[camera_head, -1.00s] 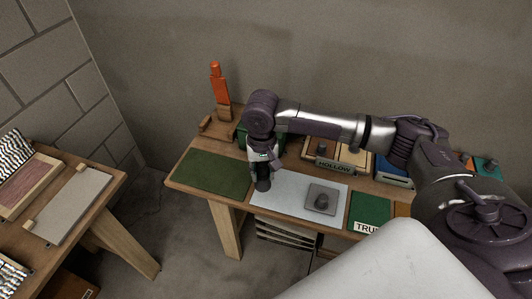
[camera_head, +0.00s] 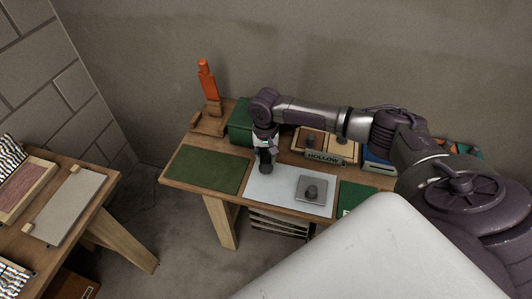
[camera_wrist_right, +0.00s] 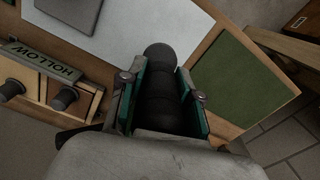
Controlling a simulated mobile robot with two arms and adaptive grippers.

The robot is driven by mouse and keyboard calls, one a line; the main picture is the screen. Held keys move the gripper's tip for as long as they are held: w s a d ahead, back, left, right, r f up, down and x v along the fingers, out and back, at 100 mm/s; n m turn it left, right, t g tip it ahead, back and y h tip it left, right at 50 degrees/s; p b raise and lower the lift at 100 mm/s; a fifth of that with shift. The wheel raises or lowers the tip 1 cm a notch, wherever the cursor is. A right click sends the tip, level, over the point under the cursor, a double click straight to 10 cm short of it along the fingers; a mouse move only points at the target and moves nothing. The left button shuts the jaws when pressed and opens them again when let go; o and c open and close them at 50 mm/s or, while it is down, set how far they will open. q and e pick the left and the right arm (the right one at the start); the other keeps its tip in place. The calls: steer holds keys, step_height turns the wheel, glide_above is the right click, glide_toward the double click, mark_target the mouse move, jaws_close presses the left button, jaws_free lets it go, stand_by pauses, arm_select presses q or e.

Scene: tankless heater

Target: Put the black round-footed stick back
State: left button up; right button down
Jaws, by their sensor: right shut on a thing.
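The black round-footed stick (camera_wrist_right: 160,100) is between the green-padded fingers of my right gripper (camera_wrist_right: 158,84) in the right wrist view. Its round end points out past the fingertips. In the head view my right gripper (camera_head: 265,146) points down, with the stick's dark round end (camera_head: 266,168) over the back left part of the white sheet (camera_head: 265,190). I cannot tell whether it touches the sheet. A wooden tray labelled HOLLOW (camera_head: 324,158) stands behind and to the right, holding dark knobbed pieces. My left gripper is not in view.
A green mat (camera_head: 207,169) lies to the left. A green box (camera_head: 240,122) and an orange object on a wooden stand (camera_head: 207,82) are at the back. A second table (camera_head: 92,205) stands at left.

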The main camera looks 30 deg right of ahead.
mark_target(266, 169)
steer(key=shift+f+b, duration=0.65)
steer(key=shift+f, duration=2.05)
steer(key=shift+f, duration=0.55)
steer(key=c, duration=0.7)
jaws_free()
step_height(266, 169, up, 12)
